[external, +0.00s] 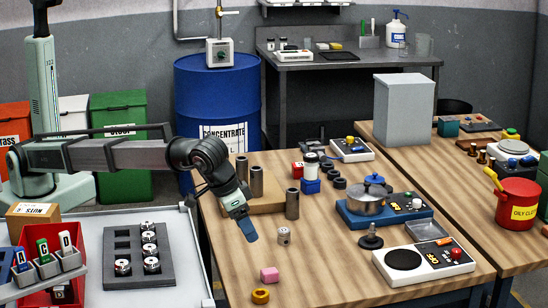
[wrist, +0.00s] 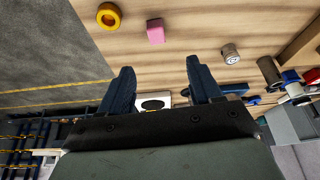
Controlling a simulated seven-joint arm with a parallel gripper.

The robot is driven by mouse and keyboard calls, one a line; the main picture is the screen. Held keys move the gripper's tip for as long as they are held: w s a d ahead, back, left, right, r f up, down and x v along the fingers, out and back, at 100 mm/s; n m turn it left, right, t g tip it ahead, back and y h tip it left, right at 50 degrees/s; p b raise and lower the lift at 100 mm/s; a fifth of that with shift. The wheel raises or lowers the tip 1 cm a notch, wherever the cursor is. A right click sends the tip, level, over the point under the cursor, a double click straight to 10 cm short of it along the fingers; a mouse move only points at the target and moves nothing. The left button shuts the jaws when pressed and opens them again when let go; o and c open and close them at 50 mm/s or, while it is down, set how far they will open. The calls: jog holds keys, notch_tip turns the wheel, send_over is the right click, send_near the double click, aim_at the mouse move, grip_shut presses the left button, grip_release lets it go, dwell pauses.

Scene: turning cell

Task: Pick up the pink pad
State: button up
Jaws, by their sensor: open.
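The pink pad (external: 269,274) is a small block lying on the wooden table near its front edge in the external view. It also shows in the wrist view (wrist: 155,31), near the top, beyond the fingers. My gripper (external: 248,232) is above the table, up and to the left of the pad in the external view, and apart from it. In the wrist view my gripper (wrist: 158,82) has its two dark blue fingers spread wide with nothing held between them.
A yellow ring (external: 260,296) lies close beside the pad. A small metal cylinder (external: 284,235) stands behind it. A black knobbed part (external: 370,238) and a white scale (external: 423,262) are to the right. The wood between pad and scale is clear.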

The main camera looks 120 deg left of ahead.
send_over(269, 271)
jog(key=s+d, duration=0.2)
jog(key=f, duration=0.8)
jog(key=shift+a, duration=0.25)
jog(key=shift+w+x, duration=0.1)
jog(key=shift+x, duration=1.2)
jog(key=shift+w+x, duration=0.15)
jog(key=shift+x, duration=1.15)
jog(key=shift+d, duration=0.15)
jog(key=c, duration=1.1)
jog(key=shift+r, duration=0.1)
